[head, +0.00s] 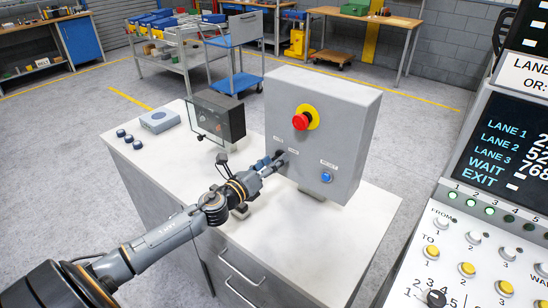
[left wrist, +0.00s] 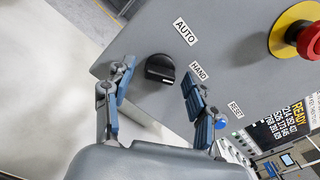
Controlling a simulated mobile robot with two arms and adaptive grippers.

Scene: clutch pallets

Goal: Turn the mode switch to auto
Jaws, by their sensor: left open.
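The grey control box (head: 330,125) stands on the white cabinet top. Its black mode switch (left wrist: 160,68) shows in the left wrist view, with the AUTO label (left wrist: 186,32) above right and the HAND label (left wrist: 198,71) to its right. The knob's bar lies roughly crosswise in that picture, its right end towards HAND. My left gripper (head: 271,163) is at the box front; it also shows in the left wrist view (left wrist: 158,80). Its fingers are open, one on each side of the switch, with gaps visible. In the head view the gripper hides the switch. My right gripper is not in view.
A red emergency button on a yellow ring (head: 301,121) and a blue RESET button (head: 326,177) are on the same face. A lane console (head: 490,200) is at the right.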

